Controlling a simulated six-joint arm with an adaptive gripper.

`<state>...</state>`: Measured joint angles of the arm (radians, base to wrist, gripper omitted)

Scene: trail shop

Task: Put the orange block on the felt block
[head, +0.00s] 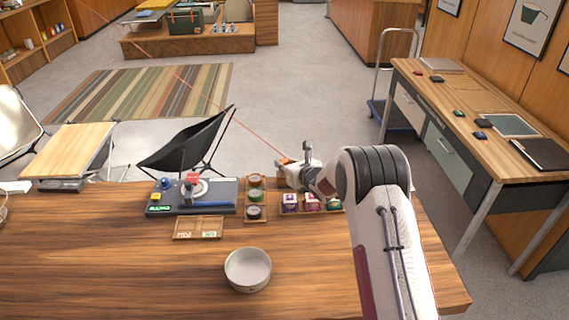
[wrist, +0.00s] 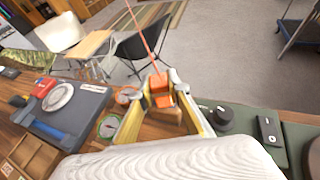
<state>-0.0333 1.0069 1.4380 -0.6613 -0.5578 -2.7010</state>
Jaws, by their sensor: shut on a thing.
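The orange block (wrist: 160,84) is between the fingertips of my gripper (wrist: 162,90) in the wrist view. My gripper is shut on it and holds it beyond the far side of the small trays. In the head view a bit of the orange block (head: 285,161) shows at the tip of my gripper (head: 283,166). I cannot tell for sure which thing is the felt block.
A thin red line runs from the gripper to the upper left. The front left of the table is clear.

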